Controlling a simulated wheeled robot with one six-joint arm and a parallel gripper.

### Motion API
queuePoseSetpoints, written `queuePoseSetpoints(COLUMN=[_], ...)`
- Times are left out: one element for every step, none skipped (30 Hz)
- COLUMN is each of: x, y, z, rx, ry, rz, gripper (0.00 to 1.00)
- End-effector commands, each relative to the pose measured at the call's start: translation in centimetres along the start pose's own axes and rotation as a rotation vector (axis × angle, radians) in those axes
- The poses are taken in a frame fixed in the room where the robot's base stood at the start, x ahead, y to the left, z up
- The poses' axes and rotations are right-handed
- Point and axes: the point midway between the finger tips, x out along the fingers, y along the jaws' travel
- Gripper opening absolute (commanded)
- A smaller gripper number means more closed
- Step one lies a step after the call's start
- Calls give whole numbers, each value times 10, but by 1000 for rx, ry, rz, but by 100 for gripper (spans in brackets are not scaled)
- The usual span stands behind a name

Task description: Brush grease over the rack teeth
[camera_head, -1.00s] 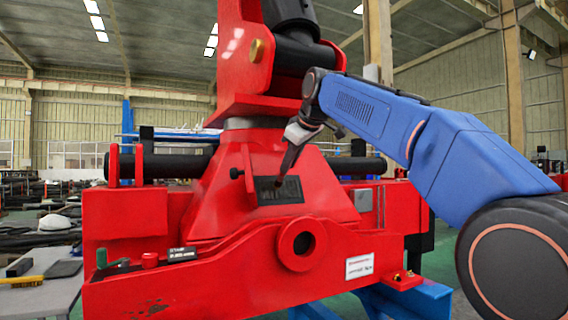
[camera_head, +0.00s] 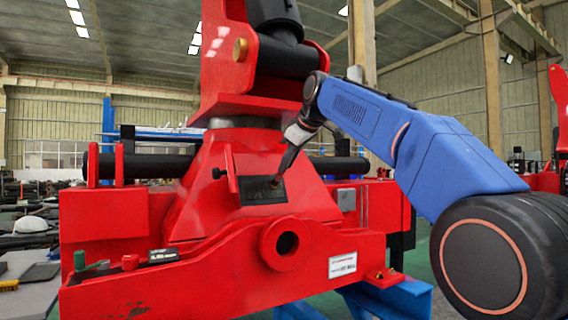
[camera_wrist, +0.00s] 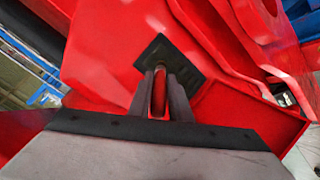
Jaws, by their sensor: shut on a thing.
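The red crane column carries a dark rectangular opening (camera_head: 258,192) in its sloping front face; faint ridges inside look like the rack teeth. In the wrist view the dark plate (camera_wrist: 186,50) lies just beyond my fingers. My gripper (camera_head: 290,156) is at the upper right of the opening, pointing down and left. It is shut on a slim tool, likely the grease brush, with a red handle (camera_wrist: 158,94) between the fingers. The tool's dark tip (camera_head: 276,182) is at the right part of the opening; I cannot tell whether it touches.
A grey table (camera_head: 30,294) with a yellow-handled item stands at left.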

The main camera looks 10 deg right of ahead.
Motion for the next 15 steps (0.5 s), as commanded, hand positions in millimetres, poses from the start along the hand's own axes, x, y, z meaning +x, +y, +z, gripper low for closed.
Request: queuePoseSetpoints(x=[0, 0, 0, 0, 0, 0, 0, 0, -1, -1, -1, -1, -2, -2, -2], y=[2, 3, 4, 6, 8, 10, 12, 14, 16, 18, 20, 22, 24, 26, 27], z=[1, 2, 3, 4, 6, 8, 9, 10, 11, 12, 14, 16, 17, 18, 19], rx=[0, 0, 0, 0, 0, 1, 1, 2, 2, 1, 1, 1, 1, 1, 1], ry=[-1, -1, -1, -2, -2, -2, -2, -1, -1, -1, -1, -1, -1, -1, -1], rz=[0, 1, 1, 1, 2, 2, 2, 1, 1, 1, 1, 2, 2, 2, 2], gripper=[0, 0, 0, 0, 0, 0, 0, 0, 0, 0, 0, 0, 0, 0, 0])
